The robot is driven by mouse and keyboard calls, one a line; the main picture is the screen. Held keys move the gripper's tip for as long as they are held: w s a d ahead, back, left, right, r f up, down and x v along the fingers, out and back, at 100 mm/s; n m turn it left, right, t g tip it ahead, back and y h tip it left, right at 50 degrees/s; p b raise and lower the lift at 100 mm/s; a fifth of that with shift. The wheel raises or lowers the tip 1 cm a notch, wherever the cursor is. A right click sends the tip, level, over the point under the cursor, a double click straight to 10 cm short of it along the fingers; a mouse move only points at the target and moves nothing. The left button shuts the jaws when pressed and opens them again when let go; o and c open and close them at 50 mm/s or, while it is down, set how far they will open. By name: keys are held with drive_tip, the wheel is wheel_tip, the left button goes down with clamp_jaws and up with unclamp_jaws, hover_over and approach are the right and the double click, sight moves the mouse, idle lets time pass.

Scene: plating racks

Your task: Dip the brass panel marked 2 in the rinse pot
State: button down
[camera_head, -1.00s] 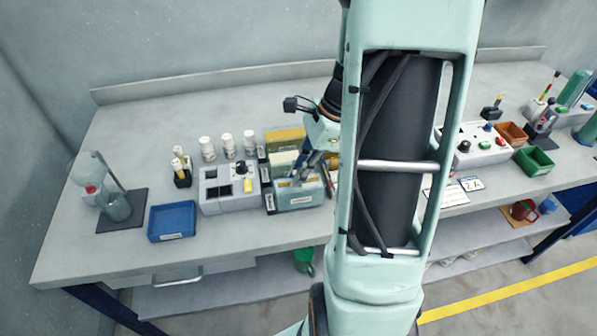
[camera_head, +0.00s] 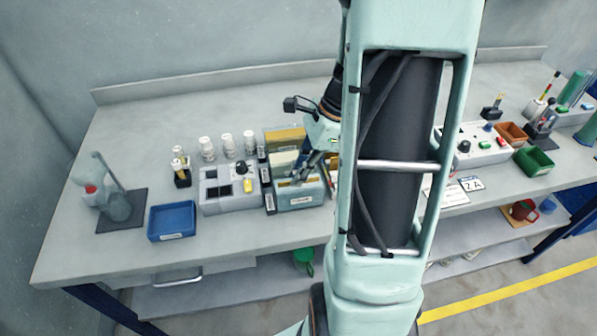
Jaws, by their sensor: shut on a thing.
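My gripper (camera_head: 301,174) points down over the front grey-green pot (camera_head: 298,203), at the right of the grey block on the bench. Its jaws are shut on a thin panel, mostly hidden by the fingers and the pot; a yellowish strip shows near the fingertips. I cannot read a number on it. Behind the front pot stand a pale pot (camera_head: 284,160) and a yellow-brown pot (camera_head: 287,137). The front pot's label is too small to read, so I cannot tell which pot is the rinse pot.
A grey block with square wells (camera_head: 223,204) stands left of the pots, with a blue tray (camera_head: 172,222) farther left. Several white bottles (camera_head: 228,146) stand behind. A green bin (camera_head: 534,161) is at the far right. The front bench edge is clear.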

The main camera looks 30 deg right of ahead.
drive_tip(key=shift+r, duration=0.2)
idle(0.5)
drive_tip(key=shift+r+p, duration=3.85)
drive_tip(key=shift+r, duration=0.3)
